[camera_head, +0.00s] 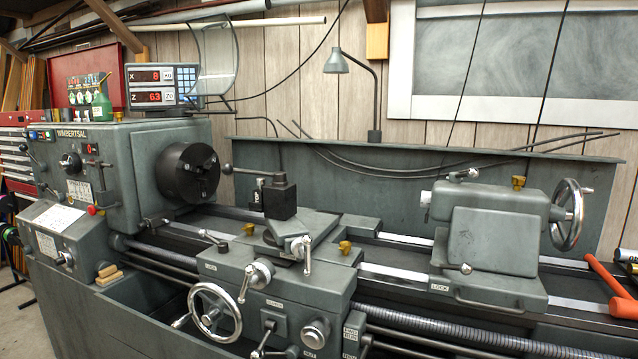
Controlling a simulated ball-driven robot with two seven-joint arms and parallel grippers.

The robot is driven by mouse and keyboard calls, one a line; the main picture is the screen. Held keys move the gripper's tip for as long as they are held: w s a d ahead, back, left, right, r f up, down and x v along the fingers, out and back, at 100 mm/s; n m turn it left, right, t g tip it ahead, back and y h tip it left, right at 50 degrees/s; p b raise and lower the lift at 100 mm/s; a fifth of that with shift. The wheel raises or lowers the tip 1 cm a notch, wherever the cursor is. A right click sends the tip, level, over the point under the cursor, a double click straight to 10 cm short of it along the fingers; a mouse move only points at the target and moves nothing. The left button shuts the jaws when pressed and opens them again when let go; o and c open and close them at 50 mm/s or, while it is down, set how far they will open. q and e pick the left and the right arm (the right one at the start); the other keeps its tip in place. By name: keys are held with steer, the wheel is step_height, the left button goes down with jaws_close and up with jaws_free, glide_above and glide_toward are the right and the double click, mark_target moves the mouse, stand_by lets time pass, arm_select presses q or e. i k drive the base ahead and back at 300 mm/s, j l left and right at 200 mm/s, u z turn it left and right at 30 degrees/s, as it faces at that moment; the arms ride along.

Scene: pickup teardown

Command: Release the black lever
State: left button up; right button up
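A grey-green metal lathe (110,180) fills the view. Several levers with dark knobs show on it, and I cannot tell which one is the black lever. One lever (248,172) with a round dark knob points left from the black tool post (280,200). Another dark-knobbed lever (267,332) stands on the carriage apron at the bottom. A thin lever (28,152) with a dark knob is on the headstock's left front. The tailstock (492,238) has a short lever (455,177) on top. Neither gripper is in view, and nothing is seen touching a lever.
The chuck (188,174) is left of the tool post. Handwheels stick out at the carriage (214,311) and tailstock (568,214). An orange-handled tool (606,276) lies at the right end. A lamp (337,62) and digital readout (162,86) stand behind. The bed right of the carriage is partly clear.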

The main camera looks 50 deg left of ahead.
mark_target(226, 169)
steer(key=u, duration=1.9)
steer(key=i+j+z, duration=0.3)
steer(key=i+j, duration=0.25)
steer(key=i, duration=0.2)
steer(key=i+j+z, duration=0.25)
steer(key=i+j, duration=0.45)
